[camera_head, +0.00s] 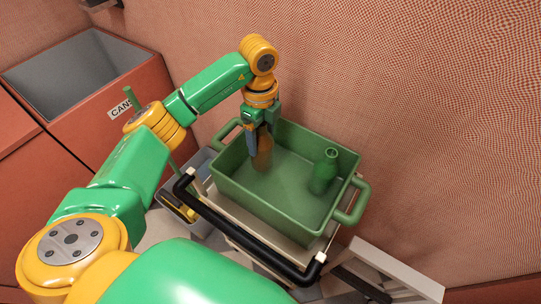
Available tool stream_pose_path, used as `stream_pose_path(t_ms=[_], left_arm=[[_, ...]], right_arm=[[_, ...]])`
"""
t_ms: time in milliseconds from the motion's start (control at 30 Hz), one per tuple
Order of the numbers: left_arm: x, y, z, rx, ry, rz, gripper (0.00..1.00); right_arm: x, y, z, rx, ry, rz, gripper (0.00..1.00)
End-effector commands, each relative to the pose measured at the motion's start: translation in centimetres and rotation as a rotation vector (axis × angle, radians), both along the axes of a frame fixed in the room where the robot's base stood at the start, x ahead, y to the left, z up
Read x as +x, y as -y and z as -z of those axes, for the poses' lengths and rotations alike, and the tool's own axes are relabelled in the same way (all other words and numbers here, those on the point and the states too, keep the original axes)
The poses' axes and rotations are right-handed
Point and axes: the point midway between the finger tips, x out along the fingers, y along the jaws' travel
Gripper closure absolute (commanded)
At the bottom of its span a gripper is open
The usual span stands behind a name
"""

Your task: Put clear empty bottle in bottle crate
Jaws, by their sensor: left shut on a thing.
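A green bottle crate (233,188) with handles stands in the middle of the view. My left gripper (259,130) reaches down over its back left part and is shut on a brown, see-through bottle (263,154). The bottle is upright inside the crate walls; I cannot tell whether its base touches the floor. Its neck is hidden by the gripper. A green bottle (323,172) stands upright in the right part of the crate, apart from the brown one. I see no clear, colourless bottle. My right gripper is not in view.
The crate rests on a cart with a black handle bar (240,238) in front. A grey bin (170,190) with yellow items sits to its left. An open red bin (88,75) labelled "CANS" stands at the far left. The crate's middle is free.

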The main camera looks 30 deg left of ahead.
Motion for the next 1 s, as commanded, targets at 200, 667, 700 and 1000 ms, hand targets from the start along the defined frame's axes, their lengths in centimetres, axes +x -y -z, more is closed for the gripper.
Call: stream_pose_path(t_ms=[200,667,700,1000], left_arm=[[0.0,0.0,4.1,-0.001,-0.001,0.000,0.96],[0.0,0.0,5.1,0.001,0.002,0.000,0.13],[0.0,0.0,5.1,0.001,0.001,0.000,0.03],[0.1,0.0,4.5,0.000,0.003,0.000,0.00]], right_arm=[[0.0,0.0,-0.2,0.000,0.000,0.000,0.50],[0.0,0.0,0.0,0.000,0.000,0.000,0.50],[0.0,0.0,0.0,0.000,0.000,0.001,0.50],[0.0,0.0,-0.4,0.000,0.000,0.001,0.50]])
